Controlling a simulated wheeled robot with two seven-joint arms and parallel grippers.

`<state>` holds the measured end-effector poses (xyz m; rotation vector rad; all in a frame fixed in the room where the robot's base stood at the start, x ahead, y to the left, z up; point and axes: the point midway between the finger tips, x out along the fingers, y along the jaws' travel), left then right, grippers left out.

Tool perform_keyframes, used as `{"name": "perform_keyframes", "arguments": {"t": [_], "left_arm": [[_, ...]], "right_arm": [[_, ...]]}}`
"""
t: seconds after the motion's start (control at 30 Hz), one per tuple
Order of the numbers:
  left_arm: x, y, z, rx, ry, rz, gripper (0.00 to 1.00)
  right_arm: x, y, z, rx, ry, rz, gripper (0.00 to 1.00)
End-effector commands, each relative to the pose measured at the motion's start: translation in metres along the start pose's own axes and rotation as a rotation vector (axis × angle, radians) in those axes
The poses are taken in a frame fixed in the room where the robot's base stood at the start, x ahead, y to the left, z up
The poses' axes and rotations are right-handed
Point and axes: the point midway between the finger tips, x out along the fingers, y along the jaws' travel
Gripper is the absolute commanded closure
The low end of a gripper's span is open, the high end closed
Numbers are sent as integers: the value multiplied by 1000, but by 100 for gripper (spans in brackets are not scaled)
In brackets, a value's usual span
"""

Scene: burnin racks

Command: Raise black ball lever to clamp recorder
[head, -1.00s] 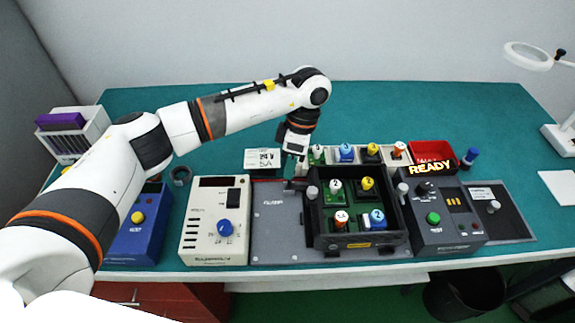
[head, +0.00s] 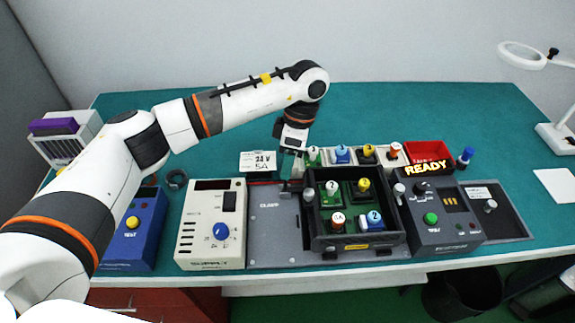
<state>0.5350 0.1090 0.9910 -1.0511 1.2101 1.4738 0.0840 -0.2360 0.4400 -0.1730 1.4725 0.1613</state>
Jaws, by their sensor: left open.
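Grey-white round knobs stand at the fixture's upper left (head: 308,193) and upper right (head: 399,189). I cannot make out a black ball lever. My left gripper (head: 291,166) is open, pointing down above the plate's back edge, left of the row of plugs. My right gripper is out of view.
A cream supply unit (head: 211,244) with a blue dial and a blue test box (head: 134,245) stand at the left. A plug row (head: 352,157) and a red bin (head: 430,152) lie behind the fixture. The back of the green table (head: 400,105) is clear.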

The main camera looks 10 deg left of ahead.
Motion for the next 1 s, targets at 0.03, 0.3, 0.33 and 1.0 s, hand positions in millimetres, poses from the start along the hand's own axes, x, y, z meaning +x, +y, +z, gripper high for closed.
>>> {"name": "perform_keyframes", "arguments": {"t": [0.03,0.3,0.33,1.0], "left_arm": [[-8,-1,-1,1,0,-5,54],[-67,-1,-1,0,-1,-6,54],[-72,-1,-1,0,-1,-5,54],[-105,0,-1,1,-1,0,54]], "right_arm": [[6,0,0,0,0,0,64],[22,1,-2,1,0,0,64],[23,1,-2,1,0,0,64],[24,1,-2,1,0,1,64]]}}
